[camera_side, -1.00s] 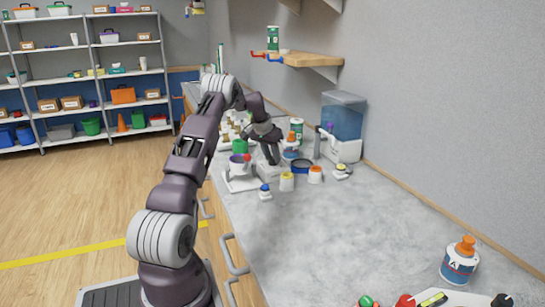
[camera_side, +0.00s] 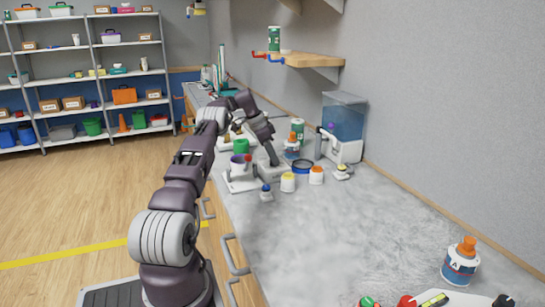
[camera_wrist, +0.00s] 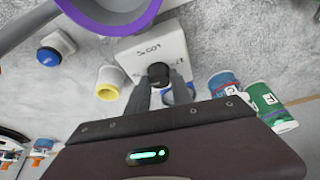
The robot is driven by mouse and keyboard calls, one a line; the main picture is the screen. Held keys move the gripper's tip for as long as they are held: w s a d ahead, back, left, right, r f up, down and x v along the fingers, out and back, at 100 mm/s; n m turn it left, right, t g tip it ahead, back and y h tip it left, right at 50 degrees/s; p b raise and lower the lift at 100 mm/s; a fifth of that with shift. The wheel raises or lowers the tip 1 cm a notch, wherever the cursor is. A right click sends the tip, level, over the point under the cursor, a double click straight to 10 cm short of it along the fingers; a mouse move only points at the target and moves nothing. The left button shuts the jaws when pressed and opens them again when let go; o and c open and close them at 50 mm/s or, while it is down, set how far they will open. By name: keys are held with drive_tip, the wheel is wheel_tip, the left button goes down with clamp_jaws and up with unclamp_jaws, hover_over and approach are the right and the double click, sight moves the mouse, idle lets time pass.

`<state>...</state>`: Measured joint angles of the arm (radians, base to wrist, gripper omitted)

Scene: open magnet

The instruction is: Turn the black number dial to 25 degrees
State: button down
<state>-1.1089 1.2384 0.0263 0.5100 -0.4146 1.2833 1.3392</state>
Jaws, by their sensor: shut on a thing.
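The black number dial (camera_wrist: 159,74) sits on a white box (camera_wrist: 152,48) with dark markings, in the upper middle of the wrist view. My gripper (camera_wrist: 162,84) is shut on the dial, with one grey finger on each side of it. The markings appear upside down, and I cannot read the dial's angle. In the side view, my gripper (camera_side: 273,160) points down at the white box (camera_side: 272,173) on the counter. The dial itself is hidden there.
A purple-rimmed vessel (camera_wrist: 143,22), a blue button (camera_wrist: 48,57) and a yellow-rimmed cup (camera_wrist: 109,83) stand close to the box. Cans (camera_wrist: 266,100) stand to the right in the wrist view. A water tank (camera_side: 343,122) stands by the wall. The front counter (camera_side: 330,235) is mostly clear.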

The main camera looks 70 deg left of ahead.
drive_tip(key=shift+f, duration=0.1)
idle(0.6)
drive_tip(key=c, duration=1.1)
unclamp_jaws()
drive_tip(key=v, duration=0.5)
drive_tip(key=shift+s, duration=0.1)
drive_tip(key=shift+v, duration=1.05)
